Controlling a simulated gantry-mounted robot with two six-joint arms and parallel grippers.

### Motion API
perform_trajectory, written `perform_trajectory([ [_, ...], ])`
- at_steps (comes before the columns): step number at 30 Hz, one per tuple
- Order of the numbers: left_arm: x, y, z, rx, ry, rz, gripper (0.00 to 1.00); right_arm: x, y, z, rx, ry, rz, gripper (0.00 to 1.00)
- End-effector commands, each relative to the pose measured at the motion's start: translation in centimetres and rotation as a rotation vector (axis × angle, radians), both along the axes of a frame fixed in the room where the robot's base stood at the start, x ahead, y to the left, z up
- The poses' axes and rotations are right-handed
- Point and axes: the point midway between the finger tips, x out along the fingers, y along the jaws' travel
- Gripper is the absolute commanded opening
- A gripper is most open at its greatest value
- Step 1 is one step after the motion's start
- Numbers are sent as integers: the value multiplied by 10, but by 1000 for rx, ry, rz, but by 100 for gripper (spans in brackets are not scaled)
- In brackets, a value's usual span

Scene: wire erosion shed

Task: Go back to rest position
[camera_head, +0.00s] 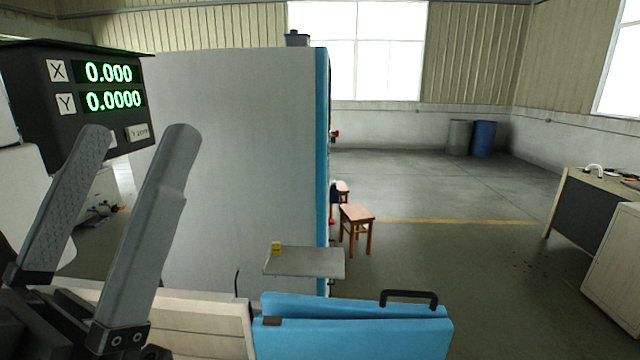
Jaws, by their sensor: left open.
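My left gripper (138,140) is at the lower left of the head view, its two grey fingers pointing up and apart with nothing between them. It is in front of the black readout box (125,133), which shows green digits beside X and Y keys. The fingertips overlap the lower part of that box in the picture; whether they touch it I cannot tell. My right gripper is not in view.
A tall grey cabinet (225,150) with a blue edge stands ahead. A blue cover with a black handle (408,297) is in front. Wooden stools (357,214) stand beyond; the floor right of them is open.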

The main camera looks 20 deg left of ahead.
Motion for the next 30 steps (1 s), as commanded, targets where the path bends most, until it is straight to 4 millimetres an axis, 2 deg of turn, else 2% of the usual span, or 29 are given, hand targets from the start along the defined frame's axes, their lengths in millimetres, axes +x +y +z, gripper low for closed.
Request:
perform_trajectory([
  [1, 18, 0, -15, 57, 97, 64, 100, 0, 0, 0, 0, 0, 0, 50],
  [2, 15, 0, 17, 55, 80, 61, 100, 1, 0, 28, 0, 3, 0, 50],
  [3, 14, -1, 36, 52, 76, 58, 100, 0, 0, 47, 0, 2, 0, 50],
  [8, 15, -1, 97, 51, 77, 54, 100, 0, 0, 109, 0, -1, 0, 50],
  [15, 15, -1, 208, 49, 76, 52, 100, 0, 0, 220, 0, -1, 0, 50],
  [18, 15, -1, 239, 50, 77, 51, 100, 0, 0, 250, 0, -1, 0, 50],
  [22, 15, -1, 256, 50, 77, 51, 100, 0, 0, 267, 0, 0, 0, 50],
  [30, 15, -1, 253, 49, 76, 50, 100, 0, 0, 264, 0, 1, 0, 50],
])
